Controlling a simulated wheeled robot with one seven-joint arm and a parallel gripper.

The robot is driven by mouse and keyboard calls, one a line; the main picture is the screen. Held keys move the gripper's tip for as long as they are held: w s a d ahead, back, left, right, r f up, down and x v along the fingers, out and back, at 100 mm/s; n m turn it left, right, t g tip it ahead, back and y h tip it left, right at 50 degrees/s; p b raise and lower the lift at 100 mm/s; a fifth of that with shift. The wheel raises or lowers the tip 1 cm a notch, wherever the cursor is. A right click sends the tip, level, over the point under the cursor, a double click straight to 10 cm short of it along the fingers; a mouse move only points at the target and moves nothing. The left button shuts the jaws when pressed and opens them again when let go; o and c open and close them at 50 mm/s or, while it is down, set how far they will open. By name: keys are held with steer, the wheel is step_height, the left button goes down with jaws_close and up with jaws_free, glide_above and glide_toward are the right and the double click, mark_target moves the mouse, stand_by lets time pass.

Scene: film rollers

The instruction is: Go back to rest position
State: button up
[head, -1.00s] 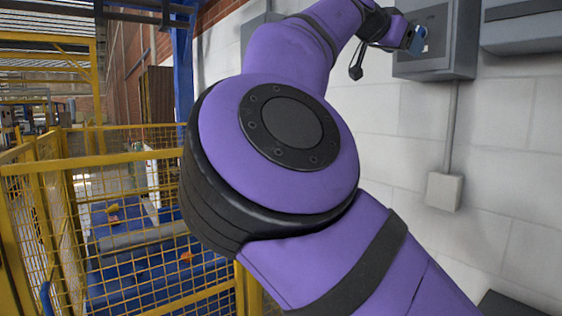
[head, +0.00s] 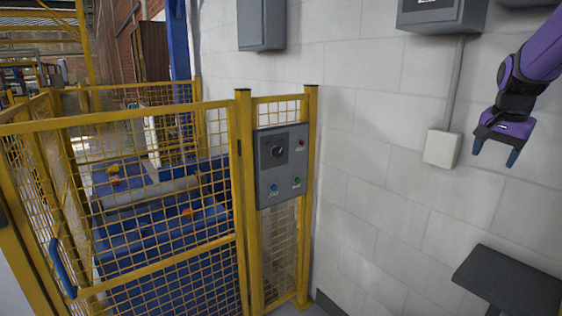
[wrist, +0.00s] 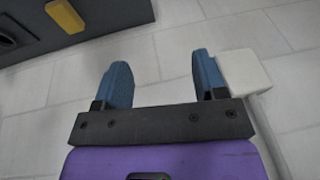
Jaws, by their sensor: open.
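My gripper (head: 495,150) hangs at the right of the head view, in front of the white block wall, with its blue fingertips pointing down. In the wrist view my gripper (wrist: 163,85) has its two blue fingers spread apart with nothing between them. My purple arm comes in from the right edge of the head view. The gripper touches nothing that I can see.
A yellow mesh fence (head: 130,115) with a grey control panel (head: 282,165) stands at left and centre. Grey boxes (head: 262,24) (head: 440,14) and a white junction box (head: 442,148) are on the wall. A dark flat plate (head: 512,280) is below my gripper.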

steer(key=s+a+n, duration=0.3)
steer(key=s+a, duration=0.3)
steer(key=s, duration=0.3)
steer(key=s+a+n+t, duration=0.1)
steer(key=s+a+n, duration=0.3)
steer(key=s, duration=0.5)
steer(key=s+a+n+t+y, duration=0.1)
steer(key=s+a+n, duration=0.2)
steer(key=s+a, duration=0.5)
steer(key=shift+s+a+f+n, duration=0.2)
steer(key=shift+s+a+n, duration=0.1)
steer(key=shift+s, duration=0.5)
